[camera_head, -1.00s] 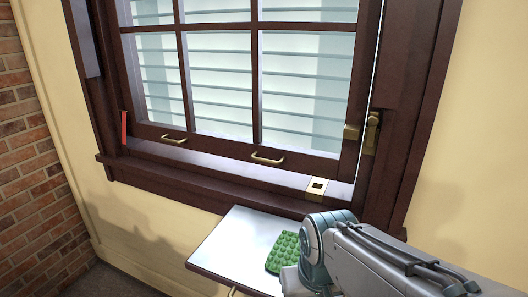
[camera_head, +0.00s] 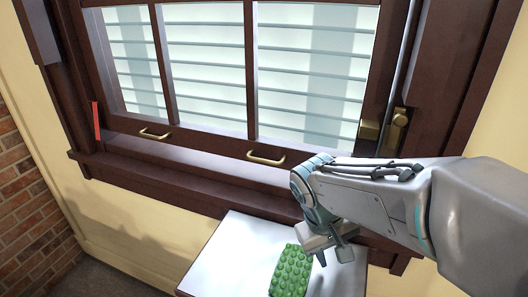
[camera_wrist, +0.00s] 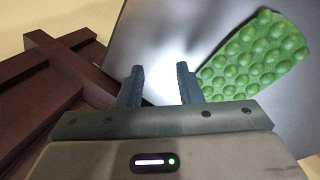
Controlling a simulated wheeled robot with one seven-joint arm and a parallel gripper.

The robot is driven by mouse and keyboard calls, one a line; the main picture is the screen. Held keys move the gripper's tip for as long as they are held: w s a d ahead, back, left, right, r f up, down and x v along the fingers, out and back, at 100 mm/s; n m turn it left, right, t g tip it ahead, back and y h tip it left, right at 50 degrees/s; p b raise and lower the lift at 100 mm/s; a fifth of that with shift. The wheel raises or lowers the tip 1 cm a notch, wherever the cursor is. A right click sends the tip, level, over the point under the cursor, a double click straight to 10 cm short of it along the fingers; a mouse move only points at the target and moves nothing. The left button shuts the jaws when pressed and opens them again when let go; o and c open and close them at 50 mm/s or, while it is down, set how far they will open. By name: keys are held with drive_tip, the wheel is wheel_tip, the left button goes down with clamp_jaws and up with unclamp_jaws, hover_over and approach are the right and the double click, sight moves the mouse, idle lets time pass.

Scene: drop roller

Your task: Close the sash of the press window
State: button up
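The press window's dark brown sash (camera_head: 205,136) stands raised a little above the sill (camera_head: 165,182), with a gap below its bottom rail. Two brass pull handles, a left one (camera_head: 155,134) and a right one (camera_head: 266,160), sit on that rail. A brass latch (camera_head: 398,130) is on the right frame, beside a brass block (camera_head: 369,131) on the sash. My gripper (camera_wrist: 160,78) is open and empty in the wrist view, its two dark fingers apart over the white table top. In the head view it hangs in front of the sill's right part, below the right handle, and my arm hides the sill's right end.
A white-topped table (camera_head: 222,262) stands under the sill. A green bumpy mat (camera_head: 291,271) lies on it, close to my gripper, and also shows in the wrist view (camera_wrist: 255,55). A red strip (camera_head: 97,121) is on the left frame. A brick wall (camera_head: 25,200) is at left.

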drive_tip(key=w+a+n+h, duration=0.1)
drive_tip(key=w, duration=0.1)
drive_tip(key=w+a+r+t+h, duration=0.1)
drive_tip(key=w+a, duration=0.1)
drive_tip(key=w+a+r+n+h+p, duration=0.1)
drive_tip(key=w, duration=0.1)
drive_tip(key=shift+a+r+n+h, duration=0.15)
drive_tip(key=shift+a+n+h, duration=0.15)
drive_tip(key=shift+h, duration=0.1)
drive_tip(key=w+a+r+n+t+h, duration=0.2)
drive_tip(key=w+a+t, duration=0.1)
drive_tip(key=a, duration=0.2)
drive_tip(key=n+t+h+p, duration=0.2)
drive_tip(key=t, duration=0.5)
approach(263, 162)
drive_tip(key=x, duration=1)
drive_tip(key=shift+w+f, duration=0.1)
drive_tip(key=shift+w, duration=0.2)
drive_tip(key=shift+c, duration=0.3)
drive_tip(key=shift+f, duration=0.1)
clamp_jaws()
